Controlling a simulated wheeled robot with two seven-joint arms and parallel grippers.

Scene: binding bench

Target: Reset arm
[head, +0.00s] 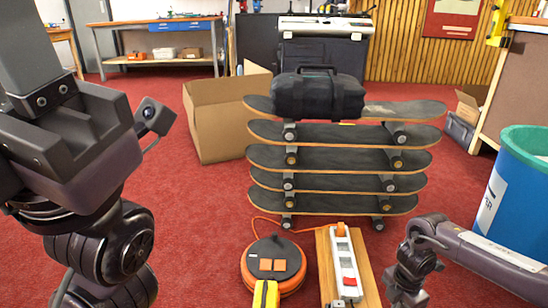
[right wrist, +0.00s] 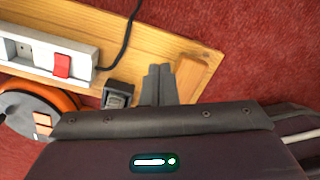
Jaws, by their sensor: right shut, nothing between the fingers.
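My left arm fills the left side of the head view, raised close to the camera. The dark body of my left gripper (head: 65,135) shows there, but I cannot make out its fingertips clearly. My right gripper (head: 408,285) points down at the lower right of the head view, beside the wooden board. In the right wrist view its two fingers (right wrist: 158,84) are together with nothing between them, over the end of the board.
A white power strip (head: 345,262) lies on a wooden board (head: 325,265) beside an orange cable reel (head: 272,262). Stacked skateboards (head: 340,158) carry a black bag (head: 318,95). A cardboard box (head: 215,120) stands behind, a blue bin (head: 515,205) at right. Red carpet is clear between.

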